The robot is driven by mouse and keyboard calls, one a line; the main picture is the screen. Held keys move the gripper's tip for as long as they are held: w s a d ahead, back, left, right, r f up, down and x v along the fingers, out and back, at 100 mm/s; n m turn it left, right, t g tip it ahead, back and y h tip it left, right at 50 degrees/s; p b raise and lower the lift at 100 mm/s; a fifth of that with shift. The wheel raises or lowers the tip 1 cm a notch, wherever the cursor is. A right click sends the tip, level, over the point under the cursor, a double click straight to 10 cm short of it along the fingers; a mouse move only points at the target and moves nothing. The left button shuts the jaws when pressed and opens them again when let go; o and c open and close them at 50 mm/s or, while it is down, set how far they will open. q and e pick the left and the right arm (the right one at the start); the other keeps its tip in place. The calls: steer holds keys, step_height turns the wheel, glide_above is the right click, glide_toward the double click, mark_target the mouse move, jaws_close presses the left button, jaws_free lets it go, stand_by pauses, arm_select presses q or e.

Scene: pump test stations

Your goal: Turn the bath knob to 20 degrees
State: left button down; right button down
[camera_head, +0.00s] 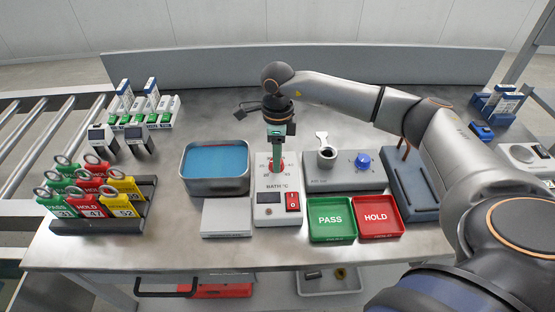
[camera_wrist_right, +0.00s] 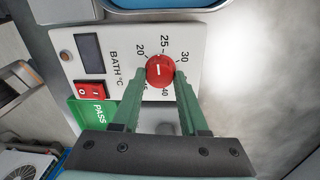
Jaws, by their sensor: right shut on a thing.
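The red bath knob (camera_head: 276,167) is on the white control box (camera_head: 278,215) marked BATH °C. In the right wrist view the red knob (camera_wrist_right: 160,70) has a short white mark, with printed numbers such as 20, 25, 30 and 40 around it. I cannot tell for sure which number the mark points at. My right gripper (camera_head: 277,158) comes down from above. Its two green fingers are shut on the knob, one on each side, as the right wrist view also shows for the gripper (camera_wrist_right: 159,76). My left gripper is not in view.
A metal bath with blue water (camera_head: 215,160) stands left of the box. A red switch (camera_head: 292,201) is below the knob. A grey station with a blue knob (camera_head: 363,160) and green PASS (camera_head: 331,220) and red HOLD (camera_head: 378,216) trays stand to the right.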

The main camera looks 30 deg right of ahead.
steer(key=n+b, duration=0.1)
steer(key=n, duration=0.2)
steer(key=shift+w+n, duration=0.15)
steer(key=shift+n, duration=0.15)
steer(key=shift+n+b, duration=0.4)
steer(key=shift+n, duration=1.1)
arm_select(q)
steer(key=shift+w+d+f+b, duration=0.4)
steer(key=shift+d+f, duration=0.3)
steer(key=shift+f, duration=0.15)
arm_select(e)
steer(key=shift+n, duration=0.6)
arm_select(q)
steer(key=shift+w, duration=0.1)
arm_select(e)
steer(key=c, duration=0.7)
jaws_free()
steer(key=shift+o, duration=1.3)
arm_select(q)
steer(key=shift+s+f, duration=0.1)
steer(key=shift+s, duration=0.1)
